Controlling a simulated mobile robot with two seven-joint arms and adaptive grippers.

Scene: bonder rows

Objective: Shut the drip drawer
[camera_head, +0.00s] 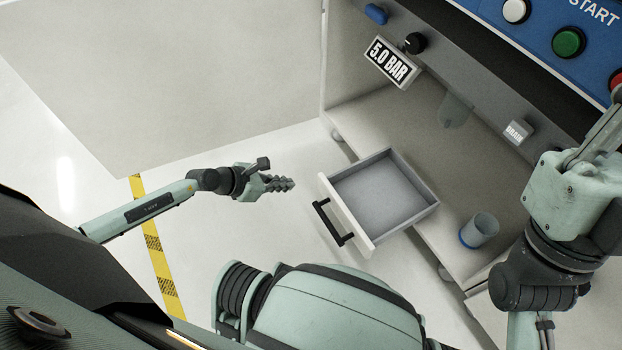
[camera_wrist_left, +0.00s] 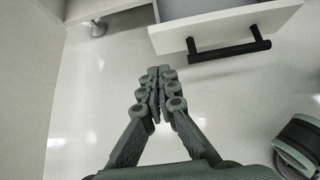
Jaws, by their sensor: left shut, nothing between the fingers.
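The drip drawer (camera_head: 346,207) is pulled out of the pale bench front and looks empty inside. Its white front carries a black bar handle (camera_head: 332,223). In the left wrist view the drawer front (camera_wrist_left: 225,30) and the handle (camera_wrist_left: 229,50) show at the top, beyond my fingers. My left gripper (camera_head: 291,184) is shut and empty, left of the drawer front and apart from it. Its closed fingers (camera_wrist_left: 160,75) also show in the wrist view, below and left of the handle. My right gripper (camera_head: 610,105) is at the right edge, partly cut off, and its fingers are unclear.
A grey cup with a blue base (camera_head: 480,230) stands on the bench, right of the drawer. A panel above has a green button (camera_head: 568,42), a 5.0 BAR sign (camera_head: 391,62) and a black knob (camera_head: 415,43). Yellow tape (camera_head: 152,243) marks the open floor at left.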

